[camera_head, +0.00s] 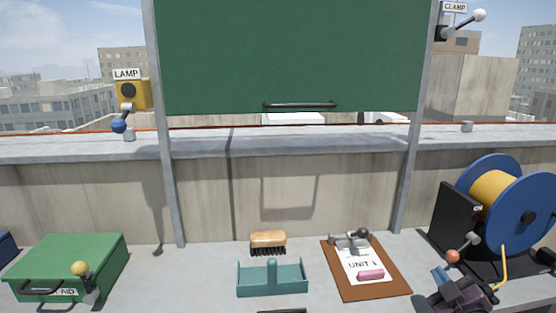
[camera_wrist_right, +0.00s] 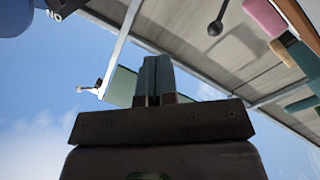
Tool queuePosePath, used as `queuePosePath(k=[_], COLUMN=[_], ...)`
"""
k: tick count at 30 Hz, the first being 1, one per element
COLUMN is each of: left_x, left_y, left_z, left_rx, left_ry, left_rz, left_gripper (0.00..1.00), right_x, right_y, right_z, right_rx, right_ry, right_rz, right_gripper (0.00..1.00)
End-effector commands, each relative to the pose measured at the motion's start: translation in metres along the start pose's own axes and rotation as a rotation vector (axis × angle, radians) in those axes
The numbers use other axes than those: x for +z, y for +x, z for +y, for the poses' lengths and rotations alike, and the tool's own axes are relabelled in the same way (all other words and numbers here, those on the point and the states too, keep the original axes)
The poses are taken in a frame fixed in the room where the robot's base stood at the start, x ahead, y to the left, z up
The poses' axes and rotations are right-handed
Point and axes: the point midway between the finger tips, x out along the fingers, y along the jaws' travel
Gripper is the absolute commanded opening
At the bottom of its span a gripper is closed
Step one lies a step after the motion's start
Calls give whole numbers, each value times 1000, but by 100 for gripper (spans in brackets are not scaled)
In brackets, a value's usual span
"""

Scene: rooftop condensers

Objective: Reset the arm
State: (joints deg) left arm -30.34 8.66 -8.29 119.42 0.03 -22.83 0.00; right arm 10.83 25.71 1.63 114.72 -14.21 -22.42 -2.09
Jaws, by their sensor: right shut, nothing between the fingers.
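My right gripper (camera_head: 447,285) shows at the lower right in the head view, dark and partly cut off by the frame. It is beside the cable reel, right of the clipboard. In the right wrist view its two fingers (camera_wrist_right: 153,80) are pressed together with nothing between them. Its fingertips look apart from everything around them.
The blue reel (camera_head: 519,205) with yellow cable and an orange-knobbed lever (camera_head: 453,256) stands close to the right gripper. A clipboard (camera_head: 387,286), teal tray (camera_head: 272,283), brush (camera_head: 268,240) and green box (camera_head: 80,252) sit on the bench. A green panel (camera_head: 290,55) hangs above.

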Motion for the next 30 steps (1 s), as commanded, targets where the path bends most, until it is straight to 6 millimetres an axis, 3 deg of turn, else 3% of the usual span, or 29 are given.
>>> queuePosePath(k=[6, 15, 22, 25, 30], left_x=[-15, -31, -42, -42, -40], left_y=[-10, -20, -29, -32, -34], left_z=[-2, -4, -6, -7, -7], left_rx=[-7, -12, -15, -16, -17], left_ry=[-9, -10, -10, -11, -10], left_rz=[19, 37, 48, 46, 42], left_gripper=[43, 43, 43, 43, 43], right_x=[37, 69, 88, 94, 99], right_y=[-83, -208, -286, -305, -315], right_z=[-74, -148, -172, -173, -174], right_rx=[-155, -265, -280, -279, -281], right_ry=[277, 511, 572, 578, 576], right_rz=[-151, -376, -526, -563, -584], right_gripper=[0, 0, 0, 0, 0])
